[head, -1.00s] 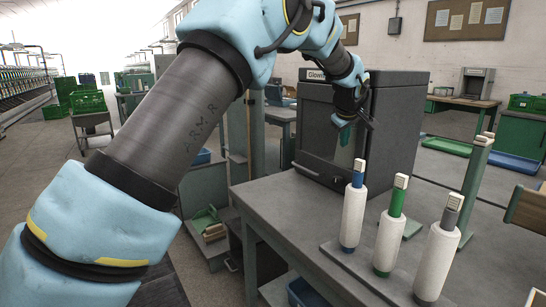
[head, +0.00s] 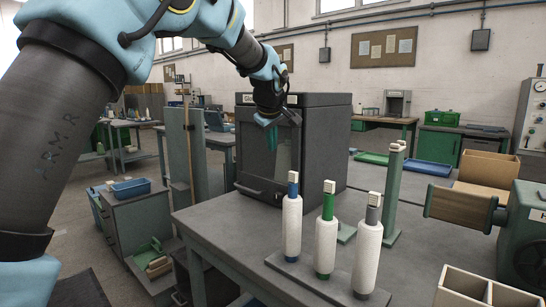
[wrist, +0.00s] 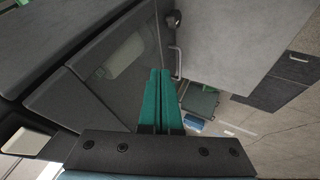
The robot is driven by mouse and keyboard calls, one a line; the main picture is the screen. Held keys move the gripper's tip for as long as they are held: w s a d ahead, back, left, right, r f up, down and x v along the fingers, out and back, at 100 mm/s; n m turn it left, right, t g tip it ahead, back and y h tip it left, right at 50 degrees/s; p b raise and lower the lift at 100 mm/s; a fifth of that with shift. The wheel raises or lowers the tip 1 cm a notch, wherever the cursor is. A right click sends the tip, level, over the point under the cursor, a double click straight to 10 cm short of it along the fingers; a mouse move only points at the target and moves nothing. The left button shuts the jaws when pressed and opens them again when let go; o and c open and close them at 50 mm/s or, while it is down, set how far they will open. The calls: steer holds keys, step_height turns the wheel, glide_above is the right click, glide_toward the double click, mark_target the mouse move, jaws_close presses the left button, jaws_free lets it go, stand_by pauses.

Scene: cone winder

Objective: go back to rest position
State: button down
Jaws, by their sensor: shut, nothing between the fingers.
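My gripper (head: 272,137) hangs at the end of my blue arm in front of the dark glove box (head: 325,140) in the head view. Its two green fingers are closed together, with nothing between them. They also show in the wrist view (wrist: 160,100), side by side and touching, pointing up the picture, with the dark box behind them to the left. The gripper is above the table and apart from the spools.
Three white yarn cones, with blue (head: 292,225), green (head: 326,245) and grey (head: 367,255) tops, stand upright on a base on the grey table (head: 215,215). A green post (head: 394,190) stands behind them. A green machine (head: 525,235) with a wooden part is at right.

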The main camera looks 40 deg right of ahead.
steer(key=w+a+f+m+g+y+p, duration=0.1)
steer(key=w+a+f+y+p, duration=0.15)
steer(key=a, duration=1.35)
steer(key=w+a+f+y+p, duration=0.1)
steer(key=w+a+f, duration=0.25)
steer(key=a, duration=1.25)
steer(key=s+a+f+g+p, duration=0.1)
steer(key=s+a+f, duration=0.2)
steer(key=s+a, duration=0.5)
steer(key=s+a+f+m+g+y+p, duration=0.1)
steer(key=s+a+f, duration=0.3)
steer(key=s+a, duration=0.4)
steer(key=a+g+p, duration=0.1)
steer(key=a, duration=0.5)
steer(key=shift+s+a, duration=0.25)
steer(key=shift+a, duration=0.15)
